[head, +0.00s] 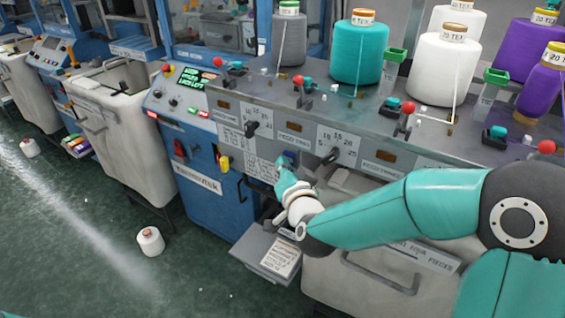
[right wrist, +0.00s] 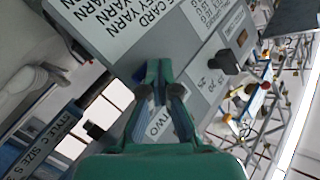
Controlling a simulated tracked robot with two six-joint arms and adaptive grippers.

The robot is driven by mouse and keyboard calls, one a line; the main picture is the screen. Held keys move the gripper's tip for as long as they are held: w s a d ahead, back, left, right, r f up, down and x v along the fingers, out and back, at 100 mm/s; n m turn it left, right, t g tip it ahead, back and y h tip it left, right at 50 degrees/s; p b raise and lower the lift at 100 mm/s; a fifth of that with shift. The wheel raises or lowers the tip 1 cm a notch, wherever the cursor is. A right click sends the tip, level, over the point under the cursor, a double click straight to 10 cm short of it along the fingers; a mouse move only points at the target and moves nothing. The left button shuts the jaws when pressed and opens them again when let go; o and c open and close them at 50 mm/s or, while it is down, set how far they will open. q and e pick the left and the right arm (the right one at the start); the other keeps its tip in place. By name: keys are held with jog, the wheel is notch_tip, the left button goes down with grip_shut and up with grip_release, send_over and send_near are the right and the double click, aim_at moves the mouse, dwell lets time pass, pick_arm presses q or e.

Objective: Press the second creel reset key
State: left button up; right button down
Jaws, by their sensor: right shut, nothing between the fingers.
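A small blue key (head: 291,157) is on the front panel of the creel bench, between two black rotary knobs. My right gripper (head: 286,172) is at the panel just below it, fingers shut and empty. In the right wrist view, the shut fingertips (right wrist: 162,68) are close to a blue piece (right wrist: 142,74) on the panel, partly hidden by the fingers. A white label reading "TWO" (right wrist: 160,124) shows between the finger links. I cannot tell whether the tips touch the key. My left gripper is not in view.
Black knobs (head: 251,129) and (head: 331,156) flank the key. Yarn cones, including a teal one (head: 358,52), stand on the bench. A grey tray (head: 262,256) juts out below the panel.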

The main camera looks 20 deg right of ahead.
jog(key=shift+s+a+r, duration=0.1)
jog(key=shift+s+a, duration=0.05)
jog(key=s+a, duration=0.3)
jog(key=a, duration=0.1)
jog(key=shift+s+a+b, duration=0.35)
jog(key=shift+s+a, duration=0.05)
dwell(1.0)
jog(key=d+f+g+h, duration=0.1)
jog(key=d+f+g, duration=0.3)
jog(key=f, duration=0.8)
jog(key=s+d+f+n+g+y, duration=0.1)
jog(key=s+f+g, duration=0.15)
jog(key=f, duration=0.65)
jog(key=s+f+n+g+y, duration=0.1)
jog(key=s+f, duration=0.2)
jog(key=f, duration=0.5)
jog(key=s+a+f+n+g+y, duration=0.2)
jog(key=s+a+f+g, duration=0.2)
jog(key=s, duration=0.5)
jog(key=s+a+f+n+g+y, duration=0.2)
jog(key=s+a+f+g+y, duration=0.1)
jog(key=s+f, duration=0.4)
jog(key=s+a+g, duration=0.1)
jog(key=s, duration=0.1)
jog(key=shift+s+f+n, duration=0.25)
jog(key=shift+s+n, duration=0.1)
jog(key=shift+n, duration=0.05)
